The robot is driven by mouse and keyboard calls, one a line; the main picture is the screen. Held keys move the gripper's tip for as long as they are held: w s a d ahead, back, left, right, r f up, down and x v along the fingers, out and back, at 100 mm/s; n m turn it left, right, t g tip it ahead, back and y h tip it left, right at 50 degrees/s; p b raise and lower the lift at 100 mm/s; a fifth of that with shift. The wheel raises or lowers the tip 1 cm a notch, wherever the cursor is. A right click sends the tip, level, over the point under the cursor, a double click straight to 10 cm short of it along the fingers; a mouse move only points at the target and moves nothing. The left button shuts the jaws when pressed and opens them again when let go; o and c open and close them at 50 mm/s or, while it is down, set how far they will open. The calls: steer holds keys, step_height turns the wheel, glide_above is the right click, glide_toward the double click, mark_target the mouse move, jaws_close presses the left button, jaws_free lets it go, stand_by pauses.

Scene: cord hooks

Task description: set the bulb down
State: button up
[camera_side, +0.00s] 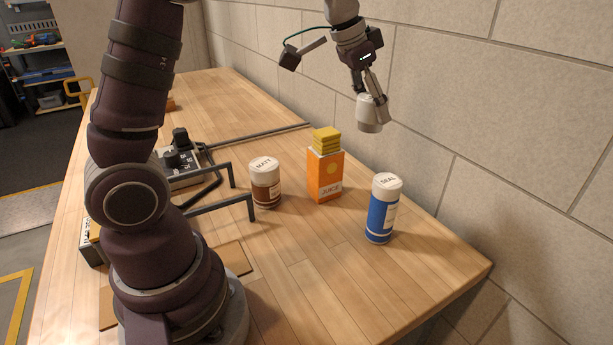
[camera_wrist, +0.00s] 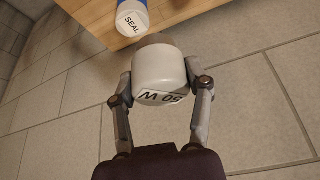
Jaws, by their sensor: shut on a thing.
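The bulb (camera_side: 369,114) is a white, rounded cylinder with a greyer lower end, held in the air above the back part of the wooden table (camera_side: 305,265). My gripper (camera_side: 370,98) is shut on it from above. In the wrist view the bulb (camera_wrist: 160,72) sits between the two fingers of my gripper (camera_wrist: 160,88), with dark lettering that seems to read "50 W" on its near end. The bulb is clear of the table and of the things standing there.
An orange juice carton (camera_side: 325,176) with a yellow stack on top stands below the bulb. A brown-and-white jar (camera_side: 265,183) is left of it, a blue "SEAL" can (camera_side: 382,212) right. Dark hooked bars (camera_side: 222,208) stick out on the left. The front right table is clear.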

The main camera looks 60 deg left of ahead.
steer(key=s+d+f+m+g+h, duration=0.45)
steer(key=s+d+f+m, duration=0.7)
steer(key=m, duration=0.45)
steer(key=shift+g+y, duration=0.25)
steer(key=shift+y, duration=0.1)
steer(key=f, duration=0.3)
steer(key=a+f, duration=0.1)
steer(key=f, duration=0.5)
steer(key=shift+s+a+f, duration=0.25)
steer(key=shift+a, duration=0.05)
steer(key=o, duration=1.2)
